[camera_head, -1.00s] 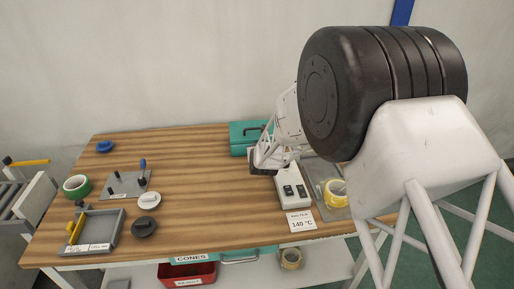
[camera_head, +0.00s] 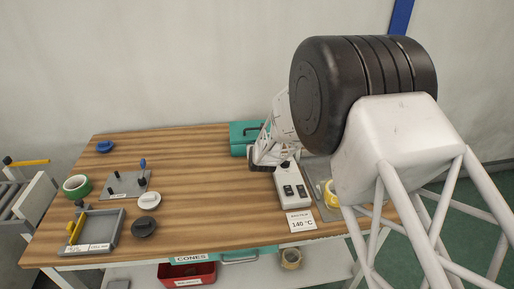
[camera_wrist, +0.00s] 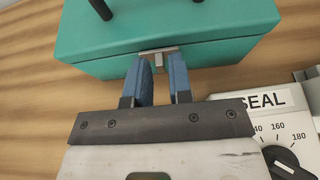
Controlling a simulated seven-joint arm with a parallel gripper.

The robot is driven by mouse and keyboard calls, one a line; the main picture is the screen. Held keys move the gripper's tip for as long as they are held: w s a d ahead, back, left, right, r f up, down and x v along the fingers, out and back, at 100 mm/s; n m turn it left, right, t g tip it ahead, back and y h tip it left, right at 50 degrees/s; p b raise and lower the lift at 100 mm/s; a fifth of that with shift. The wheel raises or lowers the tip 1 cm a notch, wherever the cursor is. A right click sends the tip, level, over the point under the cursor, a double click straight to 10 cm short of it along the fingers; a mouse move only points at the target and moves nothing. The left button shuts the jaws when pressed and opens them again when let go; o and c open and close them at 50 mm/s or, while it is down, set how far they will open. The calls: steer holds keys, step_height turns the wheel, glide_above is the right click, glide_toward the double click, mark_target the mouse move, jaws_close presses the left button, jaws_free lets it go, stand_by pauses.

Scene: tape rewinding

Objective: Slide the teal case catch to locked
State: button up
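The teal case (camera_head: 243,144) stands at the back of the wooden table, with a dark handle on its lid. In the wrist view the case (camera_wrist: 235,50) fills the top, and its small grey catch (camera_wrist: 158,57) sits on the front face near the lid seam. My gripper (camera_wrist: 162,64) has two blue fingers, apart with a gap between them and nothing held. The fingertips are at the catch, roughly one to each side; I cannot tell whether they touch it. In the head view my arm hides part of the case and the fingers.
A sealer box (camera_wrist: 262,120) with a dial stands close to the right of my gripper; its switches show in the head view (camera_head: 293,190). A yellow tape roll (camera_head: 331,193) lies farther right. The middle of the table (camera_head: 205,180) is clear.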

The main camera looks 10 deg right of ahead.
jaws_close()
steer(key=shift+a, duration=0.85)
steer(key=shift+o, duration=1.7)
jaws_free()
steer(key=shift+s+r, duration=0.1)
steer(key=shift+s, duration=0.05)
steer(key=v, duration=0.7)
steer(key=shift+s, duration=0.15)
